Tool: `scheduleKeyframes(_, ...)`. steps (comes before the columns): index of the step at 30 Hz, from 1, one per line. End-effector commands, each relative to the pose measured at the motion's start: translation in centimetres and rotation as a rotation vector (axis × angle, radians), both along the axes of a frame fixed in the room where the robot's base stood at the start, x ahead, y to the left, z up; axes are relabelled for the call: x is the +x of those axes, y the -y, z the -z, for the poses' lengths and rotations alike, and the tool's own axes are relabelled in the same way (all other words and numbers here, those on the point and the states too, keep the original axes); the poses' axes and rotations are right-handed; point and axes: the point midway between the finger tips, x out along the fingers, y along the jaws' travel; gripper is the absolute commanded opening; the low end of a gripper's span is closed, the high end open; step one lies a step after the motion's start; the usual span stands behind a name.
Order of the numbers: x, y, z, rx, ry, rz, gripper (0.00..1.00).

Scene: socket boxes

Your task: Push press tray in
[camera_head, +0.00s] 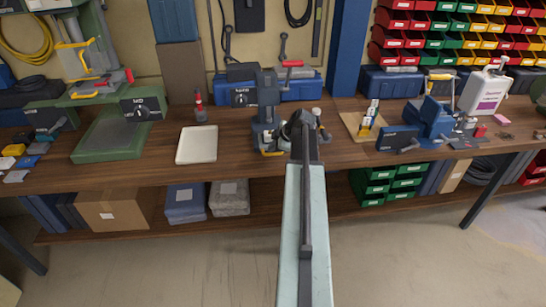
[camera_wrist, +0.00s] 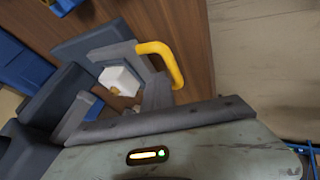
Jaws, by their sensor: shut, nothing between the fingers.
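The small grey press (camera_head: 265,108) stands at the middle of the workbench, with a red-tipped lever on top. Its tray shows a yellow handle (camera_head: 272,153) at the front, low down. In the wrist view the yellow handle (camera_wrist: 162,58) is large and close, and a white block (camera_wrist: 120,79) sits behind it in the grey press. How far the tray sticks out cannot be told. My gripper (camera_head: 304,119) is shut and empty, just right of the press in the head view. Whether it touches the press is unclear. My arm reaches up from the bottom and hides part of the bench.
A white tray (camera_head: 197,145) lies left of the press. A green machine (camera_head: 110,130) stands further left. A wooden board (camera_head: 362,125) with small parts and a blue vise (camera_head: 432,118) stand to the right. The bench's front edge is clear near the press.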

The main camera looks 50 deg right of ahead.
Motion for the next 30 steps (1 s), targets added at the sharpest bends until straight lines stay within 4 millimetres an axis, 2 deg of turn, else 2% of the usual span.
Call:
scheduleKeyframes(1,1.6,1.5,0.0,-0.001,0.0,-0.001,0.0)
scheduleKeyframes(3,3.0,2.6,0.0,-0.001,-0.001,-0.002,0.0)
scheduleKeyframes(9,5.3,4.5,0.0,0.0,0.0,0.0,0.0)
scheduleKeyframes(23,5.7,4.8,-0.2,-0.002,0.006,0.003,0.0)
scheduleKeyframes(26,5.5,4.7,-0.9,-0.002,0.006,0.001,0.0)
scheduleKeyframes(30,4.6,4.4,-2.9,0.0,0.004,-0.001,0.0)
